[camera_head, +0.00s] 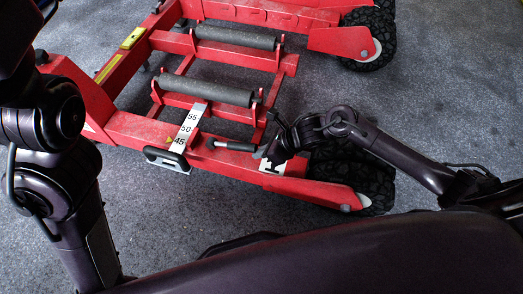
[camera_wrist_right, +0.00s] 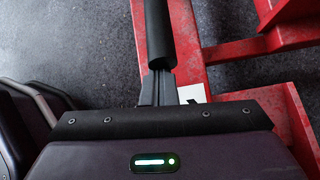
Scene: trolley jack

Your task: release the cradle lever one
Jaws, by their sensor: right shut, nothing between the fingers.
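The cradle lever (camera_head: 235,146) is a short bar with a dark grip on the near red rail of the trolley jack (camera_head: 125,125). In the right wrist view the lever's black grip (camera_wrist_right: 156,35) runs up from just beyond my fingertips. My right gripper (camera_head: 263,151) is at the lever's right end in the head view; its fingers (camera_wrist_right: 158,88) are shut with nothing between them. I cannot tell whether the fingertips touch the grip. My left arm shows at the left, but its gripper is out of view.
A white scale (camera_head: 187,124) marked 55, 50, 45 lies left of the lever, and a black handle (camera_head: 166,158) sits on the rail's front side. Two grey rollers (camera_head: 207,90) span the frame. A black wheel (camera_head: 362,172) stands below my right forearm. Grey floor is clear at right.

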